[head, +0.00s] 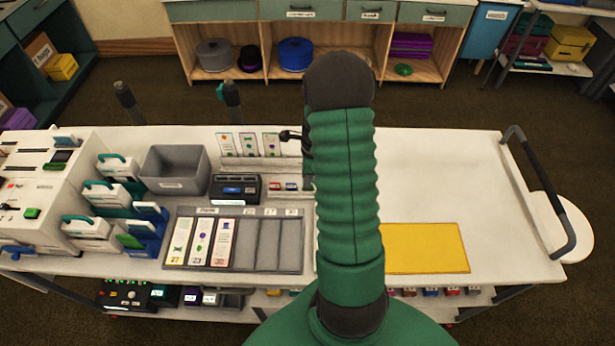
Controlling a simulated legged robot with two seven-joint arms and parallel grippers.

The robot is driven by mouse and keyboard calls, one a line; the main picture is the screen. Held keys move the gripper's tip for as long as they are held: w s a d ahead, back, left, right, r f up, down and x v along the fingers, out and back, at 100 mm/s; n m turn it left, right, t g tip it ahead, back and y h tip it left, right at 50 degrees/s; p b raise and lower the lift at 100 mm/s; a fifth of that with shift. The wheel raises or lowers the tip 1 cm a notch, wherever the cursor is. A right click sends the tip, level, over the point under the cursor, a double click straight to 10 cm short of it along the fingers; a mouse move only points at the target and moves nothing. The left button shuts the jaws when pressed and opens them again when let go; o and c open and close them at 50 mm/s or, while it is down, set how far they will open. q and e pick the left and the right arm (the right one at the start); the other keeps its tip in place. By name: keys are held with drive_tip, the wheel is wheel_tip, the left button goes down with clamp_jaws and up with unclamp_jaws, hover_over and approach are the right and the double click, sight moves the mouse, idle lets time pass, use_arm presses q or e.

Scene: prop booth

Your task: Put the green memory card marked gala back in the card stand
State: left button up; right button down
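A small block (290,187) holding small red and blue cards, probably the card stand, sits mid-table just left of my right arm. A small green piece (32,213) shows on the white machine at the left; I cannot read a mark on it. My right arm rises through the middle of the view and hides the table behind it. My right gripper (308,183) shows only as a narrow sliver at the arm's left edge, beside the block. Its fingers and anything between them are hidden. My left gripper is not in view.
A slotted tray (268,211) with several tall cards lies left of my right arm, in front of a black device (236,187) and grey bin (175,170). White-and-teal handled units (115,185) stand further left. A yellow mat (425,248) lies right; the table behind it is clear.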

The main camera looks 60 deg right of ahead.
drive_tip(key=shift+f+b, duration=0.35)
drive_tip(key=shift+f, duration=0.45)
drive_tip(key=c, duration=1.6)
unclamp_jaws()
drive_tip(key=shift+o, duration=0.2)
wheel_tip(320, 180, up, 16)
drive_tip(key=s+d, duration=0.1)
drive_tip(key=shift+s+r, duration=0.2)
drive_tip(key=shift+r, duration=0.05)
drive_tip(key=shift+a, duration=0.1)
